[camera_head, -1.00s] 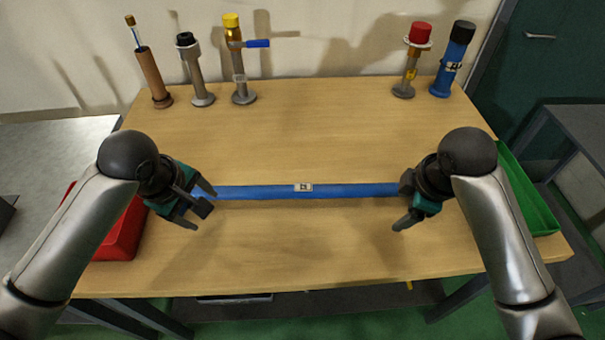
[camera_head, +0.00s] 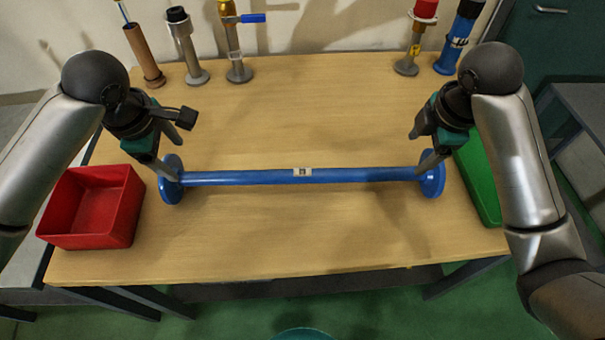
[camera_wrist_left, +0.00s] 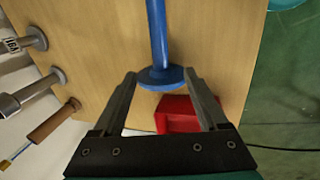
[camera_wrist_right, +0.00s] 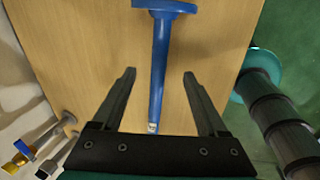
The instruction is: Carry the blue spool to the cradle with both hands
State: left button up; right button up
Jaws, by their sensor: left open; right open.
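The blue spool (camera_head: 345,176) is a long rod with a round flange at each end, lying left to right across the wooden table; a small pale label marks its middle. My left gripper (camera_head: 178,143) is open above its left flange (camera_head: 171,180); in the left wrist view that flange (camera_wrist_left: 160,78) appears between the fingertips. My right gripper (camera_head: 421,150) is open near the right flange (camera_head: 433,182); in the right wrist view the rod (camera_wrist_right: 158,75) runs between the fingers. Neither gripper visibly holds the spool. I cannot make out a cradle.
A red bin (camera_head: 128,215) stands at the table's front left, a green tray (camera_head: 480,180) at the right edge. Several upright fittings, including a grey one (camera_head: 190,60) and a blue one (camera_head: 455,45), line the back.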

aim_at(399, 170)
pick_arm(q)
jog(key=x, duration=1.3)
jog(key=shift+w+f, duration=0.1)
jog(key=shift+f, duration=0.2)
pick_arm(e)
jog(key=x, duration=1.3)
jog(key=shift+w+f, duration=0.1)
jog(key=shift+f, duration=0.25)
pick_arm(q)
jog(key=shift+c, duration=0.3)
pick_arm(e)
jog(key=shift+c, duration=0.3)
pick_arm(q)
grip_shut()
pick_arm(e)
grip_shut()
pick_arm(q)
jog(key=shift+w+r, duration=0.15)
jog(key=shift+r, duration=0.05)
pick_arm(e)
jog(key=shift+w+r, duration=0.15)
jog(key=shift+r, duration=0.05)
